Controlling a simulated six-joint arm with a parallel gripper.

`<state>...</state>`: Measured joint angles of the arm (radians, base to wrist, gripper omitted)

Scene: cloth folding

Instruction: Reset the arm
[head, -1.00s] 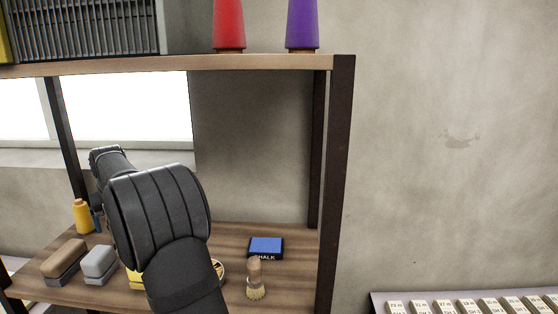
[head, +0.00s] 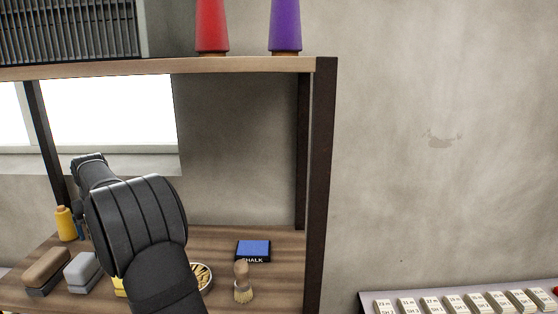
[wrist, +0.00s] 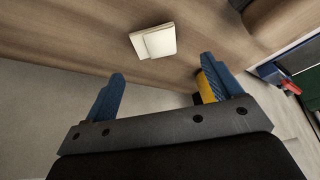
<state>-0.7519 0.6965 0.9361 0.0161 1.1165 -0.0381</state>
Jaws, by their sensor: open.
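My gripper (wrist: 162,85) shows in the wrist view with its two blue fingers spread wide apart and nothing between them. In the head view my dark arm reaches up over the left part of the wooden shelf (head: 215,245), and its own links hide most of the gripper. A yellow bottle (head: 65,224) stands on the shelf just left of the arm. A yellow thing, possibly that bottle, shows behind the right finger in the wrist view (wrist: 207,88). A pale flat block (wrist: 154,41) lies ahead of the fingers, apart from them.
On the shelf are a brown brush (head: 47,270), a grey block (head: 83,270), a round tin (head: 202,275), a blue chalk box (head: 253,248) and a shaving-type brush (head: 243,284). A dark post (head: 318,180) bounds the shelf at right. Red (head: 211,26) and purple (head: 286,26) cones stand above.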

